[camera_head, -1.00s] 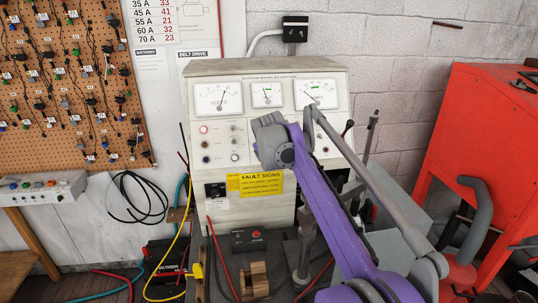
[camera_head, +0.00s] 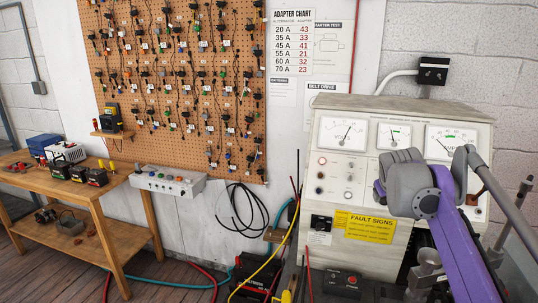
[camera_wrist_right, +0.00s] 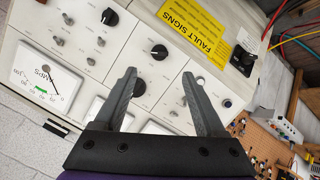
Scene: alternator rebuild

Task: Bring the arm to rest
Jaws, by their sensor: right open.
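My right arm (camera_head: 455,240), purple and grey, rises from the lower right in the head view, in front of the grey test console (camera_head: 325,160). Its jaws are hidden from the head view behind the arm's grey end. In the right wrist view my right gripper (camera_wrist_right: 159,75) is open, with nothing between its two grey fingers. Beyond the fingers is the console's front panel (camera_wrist_right: 150,75) with knobs, switches and meters. I cannot tell the exact gap between fingertips and panel. My left gripper is in neither view.
A yellow "FAULT SIGNS" label (camera_head: 369,227) is on the console. A pegboard (camera_head: 170,75) with many hanging adapters is on the wall. A grey switch box (camera_head: 168,181) is below it. A wooden bench (camera_head: 95,195) with batteries stands left. Cables hang and lie between bench and console.

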